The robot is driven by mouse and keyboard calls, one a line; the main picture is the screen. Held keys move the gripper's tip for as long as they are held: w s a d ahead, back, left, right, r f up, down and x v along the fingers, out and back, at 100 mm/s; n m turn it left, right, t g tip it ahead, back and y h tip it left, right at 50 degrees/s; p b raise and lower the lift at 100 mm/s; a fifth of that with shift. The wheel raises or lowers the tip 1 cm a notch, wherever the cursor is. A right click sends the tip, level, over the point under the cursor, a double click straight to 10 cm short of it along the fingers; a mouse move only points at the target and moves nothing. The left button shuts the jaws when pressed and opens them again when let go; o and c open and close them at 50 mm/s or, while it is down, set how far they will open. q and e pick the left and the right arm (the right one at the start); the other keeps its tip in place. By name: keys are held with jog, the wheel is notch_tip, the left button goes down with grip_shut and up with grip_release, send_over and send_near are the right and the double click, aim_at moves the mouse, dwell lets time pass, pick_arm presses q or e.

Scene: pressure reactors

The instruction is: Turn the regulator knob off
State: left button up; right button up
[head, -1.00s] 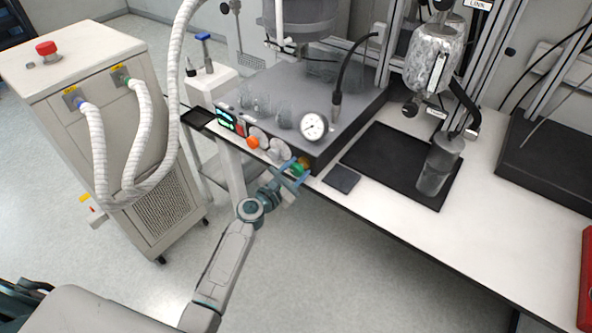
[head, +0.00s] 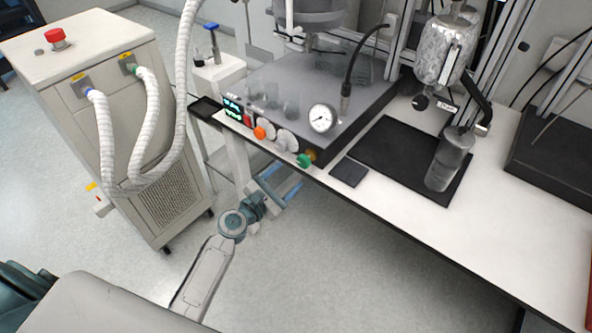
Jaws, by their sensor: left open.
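The grey reactor base unit (head: 345,133) stands on the bench with a row of controls along its front face. A green knob (head: 304,160) sits at the right end of that row, with a brass-coloured part just beside it. An orange knob (head: 260,132) and pale round dials (head: 286,140) are further left. A round white pressure gauge (head: 321,118) stands above the green knob. I cannot tell the green knob's setting. My left gripper (head: 283,184) is open and empty, below and left of the green knob, apart from it. My right gripper is not in view.
A white bench (head: 500,215) bears a black mat (head: 385,150) with a metal cylinder (head: 449,160) and a small dark pad (head: 348,172). A beige cabinet (head: 60,130) with white hoses stands at left. The floor before the bench is free.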

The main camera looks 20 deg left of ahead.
pick_arm(q)
jog(key=shift+v, duration=1.35)
jog(key=s+a+f+m+g+y, duration=0.25)
jog(key=s+f+m, duration=0.2)
jog(key=f, duration=0.75)
jog(key=s+a+f+m+g+y, duration=0.1)
jog(key=s+f+m+g, duration=0.3)
jog(key=f, duration=0.7)
jog(key=s+a+f+m+g+y, duration=0.1)
jog(key=s+a+f+m+g, duration=0.3)
jog(key=f, duration=0.8)
jog(key=s+f+m+g, duration=0.1)
jog(key=s+f+m, duration=0.3)
jog(key=s, duration=0.8)
jog(key=s+f+m+g+y, duration=0.1)
jog(key=s+f+m+g, duration=0.1)
jog(key=s+f+m, duration=0.3)
jog(key=s+f+m+g+y, duration=0.1)
jog(key=s+f+m, duration=0.4)
jog(key=s+f, duration=0.5)
jog(key=s+g, duration=0.1)
jog(key=s, duration=0.8)
jog(key=shift+a, duration=0.35)
jog(key=shift+m+y, duration=0.25)
